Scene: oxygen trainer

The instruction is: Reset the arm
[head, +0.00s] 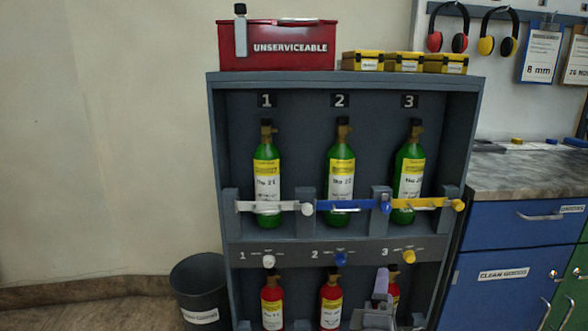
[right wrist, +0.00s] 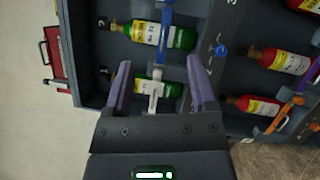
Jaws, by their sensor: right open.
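My right gripper (head: 381,285) shows low at the right of the rack in the head view, in front of the third red bottle (head: 393,290), which it partly hides. In the right wrist view its two purple fingers (right wrist: 158,63) are apart, and nothing is seen held between them. The first green bottle (right wrist: 142,83) and its white strap (right wrist: 156,90) appear in the gap, beyond the fingers. My left gripper is in neither view.
The grey rack (head: 340,87) holds green bottles (head: 266,165) above and red bottles (head: 272,300) below. The red UNSERVICEABLE box (head: 277,60) sits on top. A dark bin (head: 200,275) stands left; a blue cabinet (head: 500,290) stands right. The wall side at left is clear.

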